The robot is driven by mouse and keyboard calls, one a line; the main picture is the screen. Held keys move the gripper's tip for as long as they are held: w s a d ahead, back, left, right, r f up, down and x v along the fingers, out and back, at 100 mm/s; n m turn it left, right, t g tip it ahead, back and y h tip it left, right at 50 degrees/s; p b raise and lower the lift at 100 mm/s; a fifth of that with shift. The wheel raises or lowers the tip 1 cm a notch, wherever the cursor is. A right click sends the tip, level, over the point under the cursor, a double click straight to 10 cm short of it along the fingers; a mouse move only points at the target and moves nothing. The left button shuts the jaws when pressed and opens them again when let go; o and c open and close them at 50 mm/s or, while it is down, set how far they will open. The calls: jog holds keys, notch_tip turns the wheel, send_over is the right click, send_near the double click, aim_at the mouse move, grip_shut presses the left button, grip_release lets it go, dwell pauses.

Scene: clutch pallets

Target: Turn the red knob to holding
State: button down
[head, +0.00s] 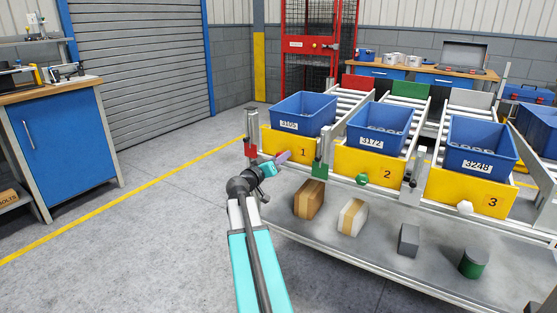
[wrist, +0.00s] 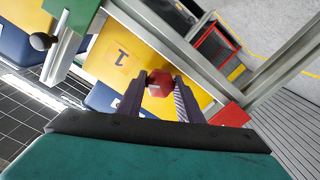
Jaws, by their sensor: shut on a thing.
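The red knob (wrist: 159,82) is a faceted red piece on the front of the yellow panel marked 1 (wrist: 112,58). In the wrist view it sits between the two dark fingers of my gripper (wrist: 159,90), which are shut on it. In the head view my gripper (head: 282,157) reaches the left part of the yellow panel 1 (head: 303,152), and its fingers hide the knob there. I cannot read any position marks around the knob.
Panels 2 (head: 387,174) and 3 (head: 492,201) carry a green knob (head: 361,179) and a white knob (head: 465,207). Blue bins (head: 304,114) stand above the panels. Posts with a red block (head: 250,150) and a green block (head: 320,169) flank panel 1. Boxes (head: 309,200) lie on the shelf below.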

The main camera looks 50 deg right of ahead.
jog(key=shift+d+r, duration=0.15)
jog(key=shift+r, duration=0.05)
jog(key=c, duration=1.3)
grip_release()
jog(key=shift+o, duration=0.4)
jog(key=shift+f, duration=0.2)
jog(key=a+b, duration=0.3)
jog(key=a, duration=0.5)
jog(key=shift+s, duration=0.3)
jog(key=shift+w, duration=0.1)
